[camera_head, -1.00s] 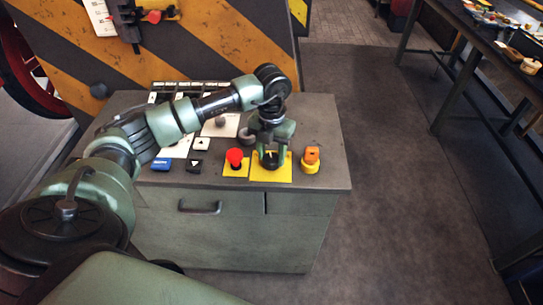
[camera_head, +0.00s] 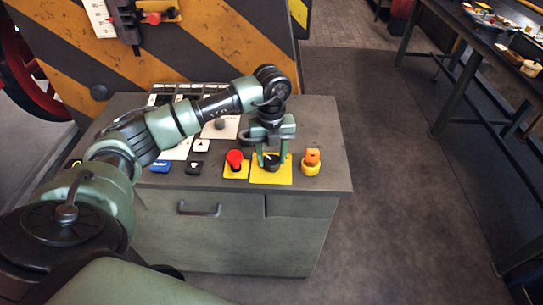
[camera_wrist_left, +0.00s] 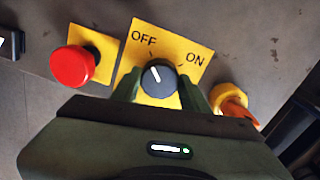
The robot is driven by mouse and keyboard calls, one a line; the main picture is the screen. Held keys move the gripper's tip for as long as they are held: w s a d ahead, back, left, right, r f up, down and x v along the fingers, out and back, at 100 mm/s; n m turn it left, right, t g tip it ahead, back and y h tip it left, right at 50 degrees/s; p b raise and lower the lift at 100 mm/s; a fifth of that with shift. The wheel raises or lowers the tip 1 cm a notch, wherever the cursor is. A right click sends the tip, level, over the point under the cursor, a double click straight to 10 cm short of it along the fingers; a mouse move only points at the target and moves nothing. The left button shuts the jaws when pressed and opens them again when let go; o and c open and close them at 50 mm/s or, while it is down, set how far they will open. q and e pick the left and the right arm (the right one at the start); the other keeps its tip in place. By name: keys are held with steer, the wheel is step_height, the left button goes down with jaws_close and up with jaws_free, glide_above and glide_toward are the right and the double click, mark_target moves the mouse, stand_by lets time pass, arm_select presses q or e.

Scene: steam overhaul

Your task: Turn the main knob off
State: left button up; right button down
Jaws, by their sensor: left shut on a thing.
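The main knob (camera_wrist_left: 159,78) is a round black dial with a white pointer line, on a yellow plate (camera_wrist_left: 201,57) marked OFF and ON. In the wrist view its pointer leans up and left, toward OFF. My left gripper (camera_wrist_left: 162,89) is shut on the knob, with one green finger on each side. In the head view the left gripper (camera_head: 272,158) points down over the knob (camera_head: 271,164), and its fingers partly hide it. My right gripper is not in view.
A red mushroom button (camera_head: 235,157) stands just left of the knob, and an orange-yellow switch (camera_head: 311,162) just right. The grey console (camera_head: 330,140) has blue, black and white buttons farther left. A striped panel (camera_head: 215,40) rises behind.

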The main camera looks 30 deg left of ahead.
mark_target(271, 160)
arm_select(q)
steer(key=shift+w+a+r, duration=0.1)
steer(key=shift+r, duration=0.05)
steer(key=o, duration=1.4)
step_height(271, 160, up, 8)
steer(key=shift+f+b, duration=0.15)
steer(key=shift+b, duration=0.7)
steer(key=shift+f, duration=0.1)
